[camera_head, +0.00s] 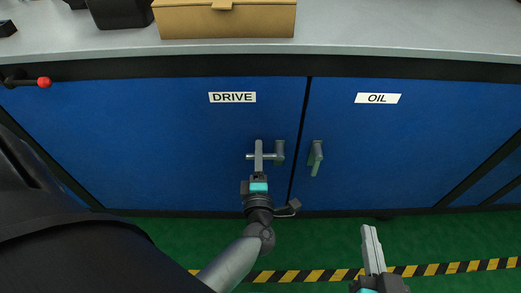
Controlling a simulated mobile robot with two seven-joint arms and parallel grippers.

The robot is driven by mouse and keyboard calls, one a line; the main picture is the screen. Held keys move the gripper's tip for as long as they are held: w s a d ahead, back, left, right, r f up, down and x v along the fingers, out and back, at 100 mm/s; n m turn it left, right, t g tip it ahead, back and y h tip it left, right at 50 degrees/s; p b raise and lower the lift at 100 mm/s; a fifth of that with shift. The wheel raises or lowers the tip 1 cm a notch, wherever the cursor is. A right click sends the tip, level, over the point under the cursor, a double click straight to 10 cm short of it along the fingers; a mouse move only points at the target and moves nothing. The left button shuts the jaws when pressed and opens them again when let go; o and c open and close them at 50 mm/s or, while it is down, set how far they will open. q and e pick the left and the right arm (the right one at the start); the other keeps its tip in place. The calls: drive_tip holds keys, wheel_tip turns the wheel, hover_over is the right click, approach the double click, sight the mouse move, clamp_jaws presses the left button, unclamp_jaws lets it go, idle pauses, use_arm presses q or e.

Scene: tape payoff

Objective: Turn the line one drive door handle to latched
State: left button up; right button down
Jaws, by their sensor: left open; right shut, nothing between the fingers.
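The blue drive door (160,130) is shut and carries a white DRIVE label (232,97). Its metal handle (279,152) is near the door's right edge. The handle's bar lies about level, reaching left from its mount. My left gripper (258,150) is open at the bar, its fingers overlapping the bar's middle in the head view. I cannot tell whether they touch it, and they hide part of it. My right gripper (371,238) is shut and empty, low on the right in front of the cabinet, apart from both handles.
The oil door (420,140) to the right has a handle (316,156) pointing down. A grey worktop (400,30) above holds a tan box (225,18) and dark items. A red-knobbed lever (43,82) sticks out at upper left. Black-yellow tape (440,269) crosses the green floor.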

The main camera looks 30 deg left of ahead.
use_arm(q)
clamp_jaws()
idle(0.4)
idle(1.0)
